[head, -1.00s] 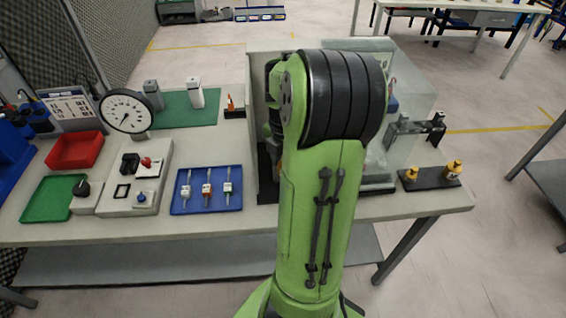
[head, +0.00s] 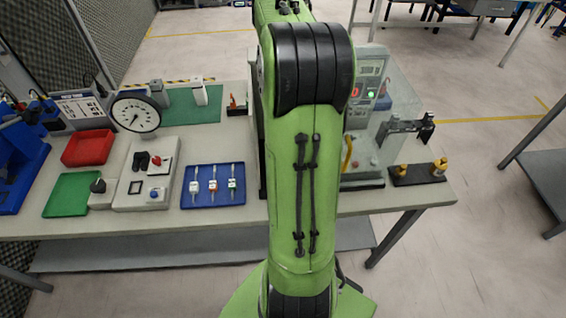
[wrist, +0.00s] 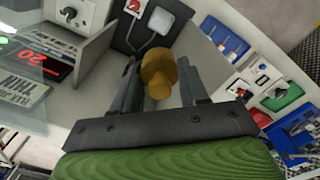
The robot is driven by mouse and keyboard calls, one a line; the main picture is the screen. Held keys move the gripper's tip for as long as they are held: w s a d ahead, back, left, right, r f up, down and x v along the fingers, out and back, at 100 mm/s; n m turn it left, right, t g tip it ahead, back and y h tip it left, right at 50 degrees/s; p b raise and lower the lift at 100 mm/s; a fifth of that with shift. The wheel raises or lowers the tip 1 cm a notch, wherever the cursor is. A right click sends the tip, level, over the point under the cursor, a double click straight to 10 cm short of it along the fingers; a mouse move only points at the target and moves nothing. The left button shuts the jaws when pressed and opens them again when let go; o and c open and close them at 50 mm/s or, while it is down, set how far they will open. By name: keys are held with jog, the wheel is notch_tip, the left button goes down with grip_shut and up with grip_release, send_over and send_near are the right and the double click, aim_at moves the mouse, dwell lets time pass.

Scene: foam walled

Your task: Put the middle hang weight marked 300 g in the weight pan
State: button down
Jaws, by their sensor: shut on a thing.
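In the wrist view, my gripper (wrist: 160,92) is shut on a brass-coloured hang weight (wrist: 158,72), held between its two dark fingers. The marking on the weight cannot be read. In the head view, my arm hides the gripper and the held weight. A black stand (head: 418,177) at the table's right end carries two brass weights, one at its left (head: 400,169) and one at its right (head: 439,167), with an open space between them. I cannot identify the weight pan with certainty in either view.
An instrument with a lit display (head: 357,92) and clear panels stands right of my arm. A blue tray (head: 213,199) with three small tools, a control box (head: 146,172), red tray (head: 88,147), green tray (head: 71,194) and round dial (head: 136,115) are on the left.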

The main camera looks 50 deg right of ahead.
jog(key=shift+w+r+m, duration=0.2)
jog(key=shift+r+m, duration=1)
notch_tip(320, 180, down, 28)
jog(key=b, duration=0.7)
jog(key=shift+f, duration=0.2)
jog(key=c, duration=0.6)
grip_release()
notch_tip(320, 180, up, 12)
jog(key=shift+r+p, duration=0.25)
jog(key=shift+p, duration=0.9)
